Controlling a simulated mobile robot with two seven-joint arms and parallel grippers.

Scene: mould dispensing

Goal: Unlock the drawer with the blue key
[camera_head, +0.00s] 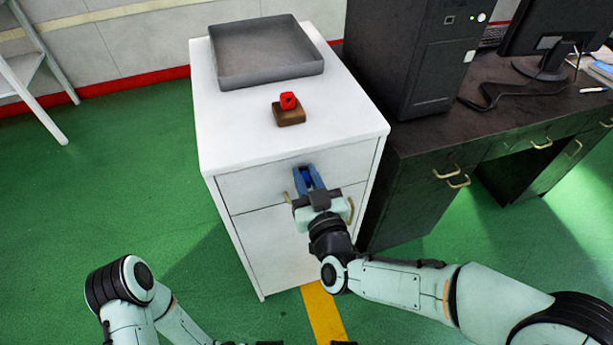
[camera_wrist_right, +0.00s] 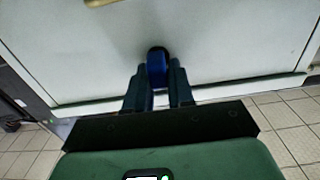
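The white cabinet (camera_head: 225,135) stands in the middle of the head view, with a shallow top drawer (camera_head: 245,184) in its front. My right gripper (camera_head: 306,172) is at the upper middle of that drawer front. Its fingers are shut on the blue key (camera_head: 307,178). In the right wrist view the blue key (camera_wrist_right: 156,68) sits between the two fingers (camera_wrist_right: 157,78), its far end at the white drawer face (camera_wrist_right: 80,50). The key's tip and any keyhole are hidden, so I cannot tell how deep it is.
A red key-like piece (camera_head: 288,101) on a brown block (camera_head: 289,117) and a grey tray (camera_head: 265,75) stand on the cabinet top. A dark desk (camera_head: 430,150) with a computer tower (camera_head: 415,55) is close on the right.

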